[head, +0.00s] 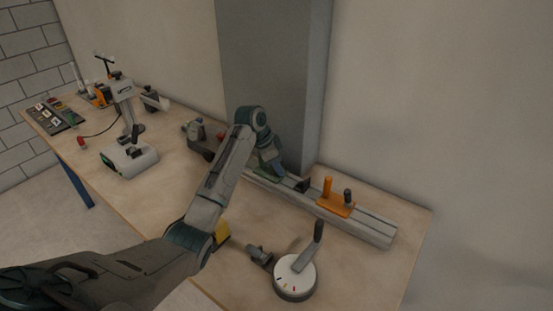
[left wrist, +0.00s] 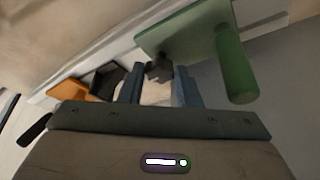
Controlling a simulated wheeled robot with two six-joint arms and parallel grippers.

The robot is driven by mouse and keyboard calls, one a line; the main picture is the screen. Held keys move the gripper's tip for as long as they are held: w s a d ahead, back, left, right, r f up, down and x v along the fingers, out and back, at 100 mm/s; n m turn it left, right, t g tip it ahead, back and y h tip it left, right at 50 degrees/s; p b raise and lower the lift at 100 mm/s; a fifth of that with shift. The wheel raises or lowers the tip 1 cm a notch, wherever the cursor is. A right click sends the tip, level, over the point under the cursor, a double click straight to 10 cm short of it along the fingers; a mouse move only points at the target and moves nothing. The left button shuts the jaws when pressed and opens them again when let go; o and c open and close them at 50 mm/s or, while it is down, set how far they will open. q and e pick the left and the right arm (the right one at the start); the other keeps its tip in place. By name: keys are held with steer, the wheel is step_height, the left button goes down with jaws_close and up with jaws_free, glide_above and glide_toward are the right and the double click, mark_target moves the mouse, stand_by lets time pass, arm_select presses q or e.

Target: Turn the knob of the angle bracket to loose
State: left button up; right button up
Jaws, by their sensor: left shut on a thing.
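A green bracket-like piece (left wrist: 185,35) with a green upright post (left wrist: 233,65) sits on the grey rail (head: 375,230). A small dark knob (left wrist: 158,72) stands beside the post. My left gripper (left wrist: 160,82) has its blue fingers on either side of this knob and is shut on it. In the head view, my left gripper (head: 277,168) reaches down to the rail near the column, and a little of the green piece (head: 268,176) shows below it. The knob is hidden there. My right gripper is not in view.
On the rail to the right are a dark block (head: 303,185) and an orange piece (head: 337,208) with a post and dark knob. A grey column (head: 265,80) stands behind. A white dial with a lever (head: 295,278) stands in front; a grey-white device (head: 130,160) is left.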

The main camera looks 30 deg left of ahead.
arm_select(q)
steer(key=n+y+p, duration=0.1)
steer(key=n+p, duration=0.1)
steer(key=p, duration=0.1)
steer(key=n+y+p, duration=0.1)
steer(key=n+p, duration=0.2)
steer(key=p, duration=0.1)
steer(key=n+t+p, duration=0.1)
steer(key=n+p, duration=0.1)
steer(key=p, duration=0.2)
steer(key=shift+s+d+r+n+y, duration=0.15)
steer(key=shift+d+r+n+y, duration=0.15)
steer(key=shift+d+y, duration=0.1)
steer(key=shift+f+n+y+p, duration=0.2)
steer(key=shift+n+y+p, duration=0.2)
steer(key=shift+n+p, duration=0.7)
steer(key=o, duration=1)
steer(key=shift+f, duration=0.1)
steer(key=b+v, duration=0.2)
steer(key=v, duration=0.8)
steer(key=shift+s+r, duration=0.25)
steer(key=shift+r, duration=0.1)
